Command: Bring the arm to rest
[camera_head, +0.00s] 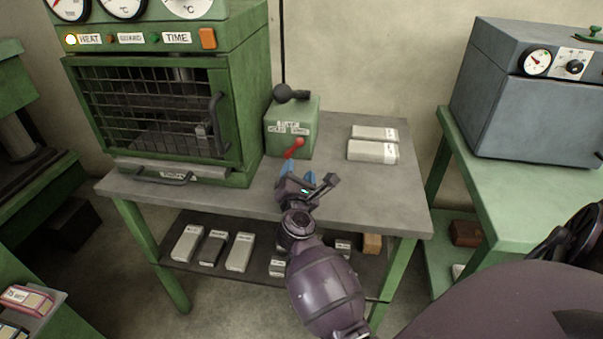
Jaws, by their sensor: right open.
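My right arm (325,290) reaches in from the bottom, purple and dark. Its right gripper (299,173) is open, with blue fingertips, over the front part of the grey-topped table (375,200). No object shows between the fingers. The fingertips appear just in front of the green control box (290,128), close to its red-knobbed lever (294,149); whether they touch it I cannot tell. My left gripper is not in view.
A green oven with a mesh door (155,110) stands left on the table. Pale labelled blocks (373,151) lie at the back right. Several blocks (240,252) sit on the lower shelf. A grey machine (520,100) stands on the right green table (505,190). The table's right front is clear.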

